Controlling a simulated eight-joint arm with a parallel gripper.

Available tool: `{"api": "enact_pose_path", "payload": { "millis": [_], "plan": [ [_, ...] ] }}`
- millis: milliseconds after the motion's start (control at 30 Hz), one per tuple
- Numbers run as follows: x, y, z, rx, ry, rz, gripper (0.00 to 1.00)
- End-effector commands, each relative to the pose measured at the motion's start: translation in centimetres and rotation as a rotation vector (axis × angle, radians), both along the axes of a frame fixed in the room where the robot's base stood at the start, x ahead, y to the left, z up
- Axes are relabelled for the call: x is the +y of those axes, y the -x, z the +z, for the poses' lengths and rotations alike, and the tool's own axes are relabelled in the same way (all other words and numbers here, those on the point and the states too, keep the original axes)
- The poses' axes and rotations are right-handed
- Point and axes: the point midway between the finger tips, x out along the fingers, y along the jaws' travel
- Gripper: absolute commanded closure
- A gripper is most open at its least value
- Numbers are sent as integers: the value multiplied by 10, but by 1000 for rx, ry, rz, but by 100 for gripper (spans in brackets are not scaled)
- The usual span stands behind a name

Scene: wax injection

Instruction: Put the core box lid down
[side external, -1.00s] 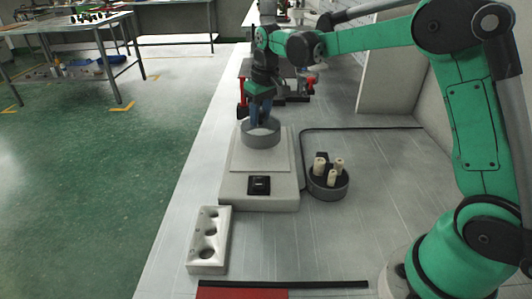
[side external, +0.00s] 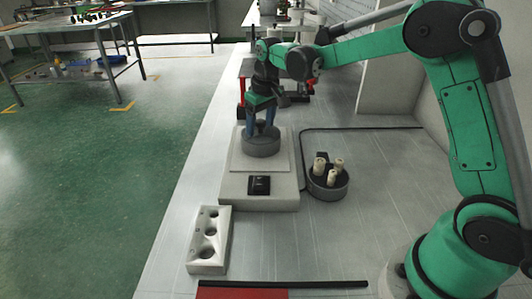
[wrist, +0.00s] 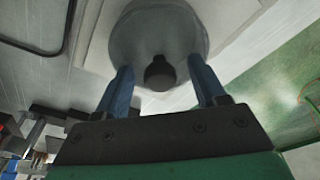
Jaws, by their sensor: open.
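The core box lid (wrist: 150,30) is a round grey disc with a black knob (wrist: 159,74) in the wrist view. In the side view it lies flat on top of the round grey core box (side external: 261,151), which stands on a pale plate. My gripper (side external: 261,132) is just above the lid, its blue fingers spread apart. In the wrist view the fingers of my gripper (wrist: 162,75) stand on either side of the knob, with gaps between. The inside of the core box is hidden.
The pale plate is on a white platform (side external: 235,190) with a black square device (side external: 259,186). A dark round bowl (side external: 327,188) with several cream pieces stands to the right. A white block with holes (side external: 209,240) is at the front left. The bench between them is clear.

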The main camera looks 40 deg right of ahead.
Motion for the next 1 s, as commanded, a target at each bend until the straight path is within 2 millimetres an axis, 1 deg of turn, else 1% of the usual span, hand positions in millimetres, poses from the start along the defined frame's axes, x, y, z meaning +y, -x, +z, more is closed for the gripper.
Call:
{"api": "enact_pose_path", "payload": {
  "millis": [67, 167, 400, 500, 600, 700, 833, 933, 1000],
  "plan": [
    [0, 1, 6, 0, 0, 0, 36],
    [0, 3, 22, 0, 0, 0, 36],
    [0, 11, 75, 0, 0, 0, 36],
    [0, 14, 93, 1, 0, 0, 36],
    [0, 16, 107, 1, 0, 0, 36],
    [0, 17, 116, 1, 0, 0, 36],
    [3, 23, 122, -15, 2, 1, 36],
    [10, 36, 125, -57, 7, 1, 36],
    [18, 51, 125, -104, 11, 0, 36]
  ]
}}
